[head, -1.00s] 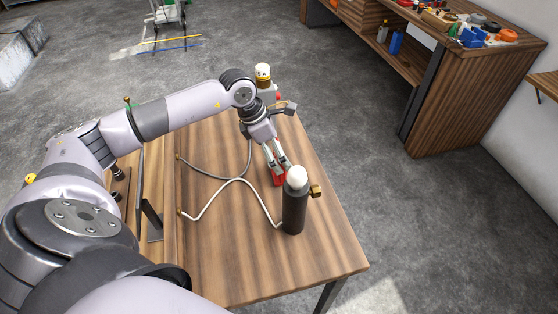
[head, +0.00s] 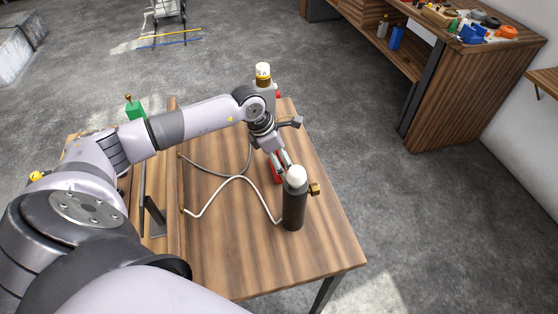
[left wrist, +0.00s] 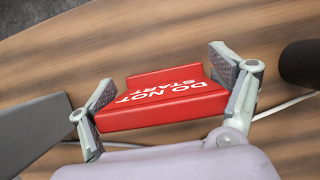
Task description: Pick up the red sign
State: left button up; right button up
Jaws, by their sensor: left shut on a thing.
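The red sign (left wrist: 165,98) with white "DO NOT START" lettering lies between the fingers of my left gripper (left wrist: 165,92) in the left wrist view. The fingers press on its two ends. In the head view the sign (head: 277,170) shows only as a small red patch, mostly hidden by my left gripper (head: 280,162) and by the dark cylinder in front. Whether it touches the tabletop is hard to tell. My right gripper is not in view.
A dark cylinder with a white top (head: 294,204) stands close beside my left gripper. A grey cylinder with a yellow-and-white top (head: 263,85) stands behind. A white cable (head: 215,198) crosses the wooden table (head: 235,255). The table's front is clear.

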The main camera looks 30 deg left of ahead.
pick_arm(q)
jog(key=c, duration=0.5)
jog(key=shift+c, duration=0.2)
